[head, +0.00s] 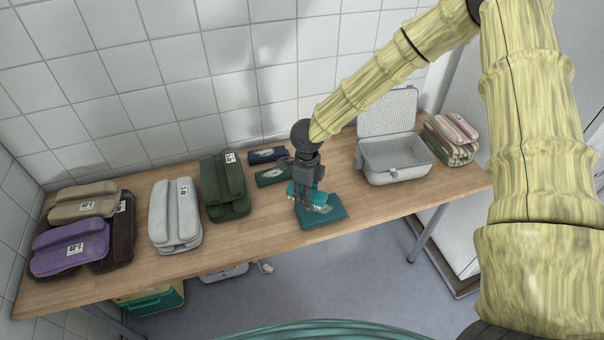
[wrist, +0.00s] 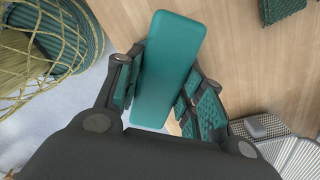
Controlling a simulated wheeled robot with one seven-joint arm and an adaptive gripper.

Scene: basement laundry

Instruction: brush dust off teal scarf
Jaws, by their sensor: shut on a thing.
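The teal scarf (head: 335,214) lies folded flat near the table's front edge in the head view, with a pale greyish patch on it. My gripper (head: 306,194) points down over the scarf's left part and is shut on a teal brush (head: 293,188). In the wrist view the brush's smooth, rounded back (wrist: 168,62) sits between the two fingers of my gripper (wrist: 160,95). The brush's underside is hidden, so I cannot tell whether it touches the scarf.
An open grey case (head: 396,160) and a stack of folded cloths (head: 452,138) stand right. A green folded item (head: 275,176) and a navy one (head: 267,155) lie behind. Tagged green (head: 223,186), light grey (head: 175,215) and purple (head: 70,248) bundles are left. Bare wood (head: 258,228) lies between.

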